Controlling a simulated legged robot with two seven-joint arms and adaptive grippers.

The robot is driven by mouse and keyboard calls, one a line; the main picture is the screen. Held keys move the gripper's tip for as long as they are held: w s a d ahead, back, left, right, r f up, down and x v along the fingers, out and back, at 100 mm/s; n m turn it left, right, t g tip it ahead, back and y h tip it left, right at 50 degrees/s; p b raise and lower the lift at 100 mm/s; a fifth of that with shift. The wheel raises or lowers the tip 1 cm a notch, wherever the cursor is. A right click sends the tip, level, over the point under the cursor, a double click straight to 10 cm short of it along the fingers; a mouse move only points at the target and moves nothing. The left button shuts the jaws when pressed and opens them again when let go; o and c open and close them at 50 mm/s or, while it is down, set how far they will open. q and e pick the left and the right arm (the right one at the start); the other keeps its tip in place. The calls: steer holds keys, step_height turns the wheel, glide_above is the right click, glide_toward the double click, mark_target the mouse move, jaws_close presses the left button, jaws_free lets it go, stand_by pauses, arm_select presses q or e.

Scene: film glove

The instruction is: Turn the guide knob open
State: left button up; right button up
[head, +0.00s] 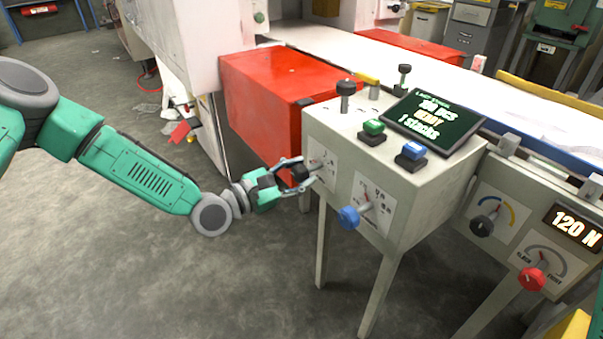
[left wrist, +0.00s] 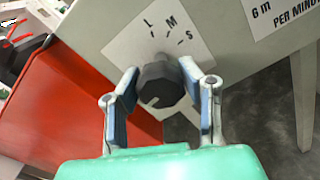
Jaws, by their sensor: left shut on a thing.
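A dark faceted knob (left wrist: 160,86) with a pale pointer line stands out from a white dial plate marked L, M and S (left wrist: 150,38). My left gripper (head: 298,172) is shut on this knob, with one finger on each side in the left wrist view. The pointer line is toward the lower left of the knob there. The dial plate (head: 321,163) sits on the left face of a grey control cabinet (head: 420,205), and the gripper partly covers it in the head view. No label saying guide is readable. My right gripper is not in view.
A blue knob (head: 349,217) sits close to the right of my gripper. A red box (head: 275,95) stands just behind it. A screen (head: 433,121), green and blue buttons, and black-topped levers are on the cabinet top. The floor in front is clear.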

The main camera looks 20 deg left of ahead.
arm_select(q)
steer(key=shift+s+a+f, duration=0.1)
steer(key=shift+a+f, duration=0.05)
steer(key=shift+f, duration=0.3)
steer(key=o, duration=1.2)
steer(key=shift+r, duration=0.15)
steer(key=shift+a, duration=0.1)
steer(key=v, duration=1.1)
steer(key=shift+s+a, duration=0.3)
